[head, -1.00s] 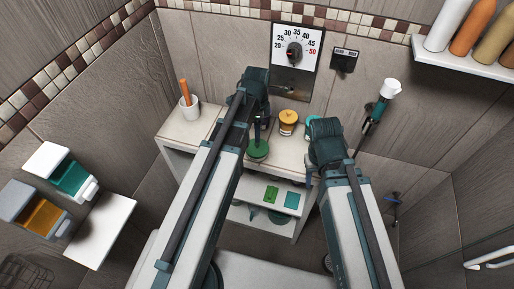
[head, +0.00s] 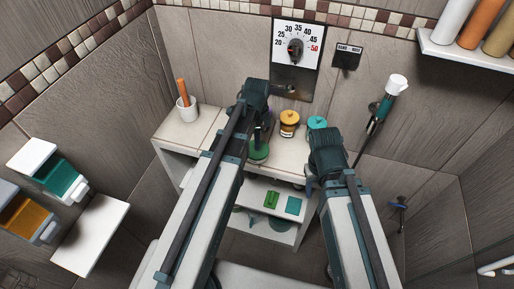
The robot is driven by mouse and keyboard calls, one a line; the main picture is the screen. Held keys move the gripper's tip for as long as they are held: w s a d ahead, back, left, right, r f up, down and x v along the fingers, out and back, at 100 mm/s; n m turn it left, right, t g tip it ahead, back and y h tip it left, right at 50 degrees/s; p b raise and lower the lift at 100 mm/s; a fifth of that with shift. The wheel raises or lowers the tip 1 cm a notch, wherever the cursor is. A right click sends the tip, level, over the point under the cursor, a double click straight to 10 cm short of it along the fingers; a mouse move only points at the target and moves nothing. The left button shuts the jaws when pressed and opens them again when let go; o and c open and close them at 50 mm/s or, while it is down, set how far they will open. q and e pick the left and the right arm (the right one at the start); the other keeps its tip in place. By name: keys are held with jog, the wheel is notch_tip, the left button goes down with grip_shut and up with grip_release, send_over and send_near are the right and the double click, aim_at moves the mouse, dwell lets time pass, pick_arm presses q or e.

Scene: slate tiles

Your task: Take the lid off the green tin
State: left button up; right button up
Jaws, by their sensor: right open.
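The green tin (head: 258,153) stands on the white shelf top, partly hidden behind my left arm. Its round green lid is on top. My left gripper (head: 260,136) points down right over the lid, and its fingers are mostly hidden by the arm. I cannot tell whether they touch or hold the lid's knob. My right gripper (head: 311,183) is open and empty, at the right front edge of the shelf unit, apart from the green tin.
A yellow-orange tin (head: 289,122) and a teal-lidded tin (head: 317,123) stand right of the green tin. A white cup (head: 187,109) with an orange stick is at the left. Green and teal boxes (head: 271,199) lie on the lower shelf (head: 258,187).

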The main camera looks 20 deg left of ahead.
pick_arm(q)
grip_shut()
jog(key=shift+r, duration=0.1)
jog(key=shift+r+p, duration=0.45)
jog(key=shift+p, duration=0.1)
notch_tip(320, 180, up, 3)
jog(key=p, duration=0.3)
jog(key=s+d, duration=0.9)
jog(key=s, duration=0.3)
jog(key=shift+s+d+r+p, duration=0.3)
jog(key=shift+s+r+p, duration=0.1)
jog(key=shift+r+p, duration=0.05)
